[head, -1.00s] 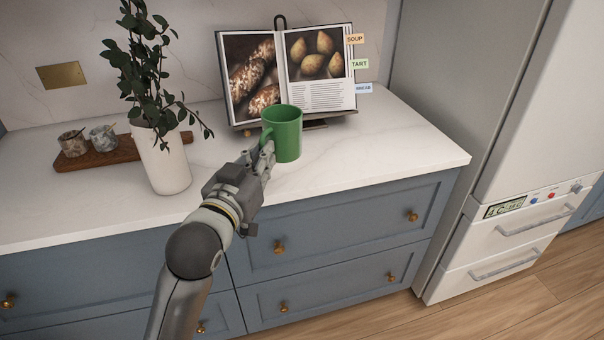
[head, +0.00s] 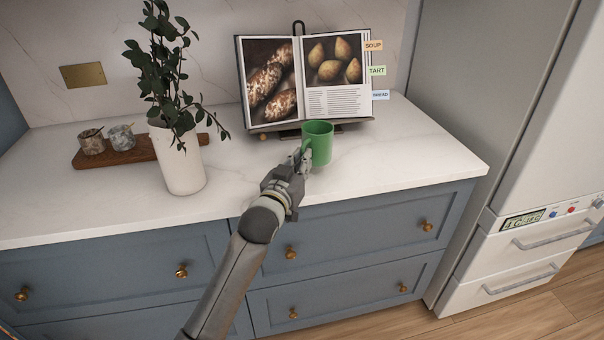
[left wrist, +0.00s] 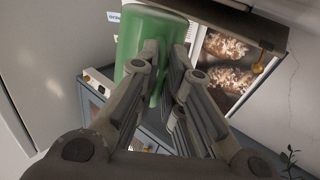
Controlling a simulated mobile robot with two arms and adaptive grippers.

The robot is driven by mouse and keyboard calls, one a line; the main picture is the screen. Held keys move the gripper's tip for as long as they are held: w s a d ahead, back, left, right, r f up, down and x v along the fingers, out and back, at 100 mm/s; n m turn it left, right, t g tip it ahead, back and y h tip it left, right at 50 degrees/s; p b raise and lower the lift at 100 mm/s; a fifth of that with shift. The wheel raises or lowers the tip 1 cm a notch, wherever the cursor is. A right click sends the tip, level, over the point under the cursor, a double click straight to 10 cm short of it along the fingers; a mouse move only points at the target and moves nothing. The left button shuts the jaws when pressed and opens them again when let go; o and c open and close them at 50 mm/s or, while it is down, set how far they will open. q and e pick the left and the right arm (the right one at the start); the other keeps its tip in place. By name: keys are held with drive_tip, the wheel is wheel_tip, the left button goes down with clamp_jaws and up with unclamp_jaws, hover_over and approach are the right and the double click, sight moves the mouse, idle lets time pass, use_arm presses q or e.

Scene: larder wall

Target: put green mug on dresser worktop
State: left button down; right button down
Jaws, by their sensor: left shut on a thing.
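The green mug (head: 318,143) is upright over the white dresser worktop (head: 400,159), in front of the open cookbook. My left gripper (head: 303,158) is shut on the mug at its near left side, where the handle is. In the left wrist view the mug (left wrist: 146,45) fills the upper middle, with the fingers (left wrist: 166,75) closed at it. Whether the mug's base touches the worktop or hangs just above it, I cannot tell. My right gripper is not in view.
The cookbook (head: 333,75) on its stand is close behind the mug. A white vase (head: 180,160) with a leafy plant stands to the left, by a wooden board (head: 130,155) with two small pots (head: 121,137). The worktop right of the mug is clear. A fridge (head: 500,120) stands at right.

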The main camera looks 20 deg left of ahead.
use_arm(q)
drive_tip(key=shift+w+f, duration=0.15)
drive_tip(key=shift+f, duration=1.55)
drive_tip(key=shift+f, duration=0.2)
drive_tip(key=c, duration=1.6)
unclamp_jaws()
drive_tip(key=shift+o, duration=0.2)
drive_tip(key=shift+r, duration=0.1)
drive_tip(key=s, duration=1.2)
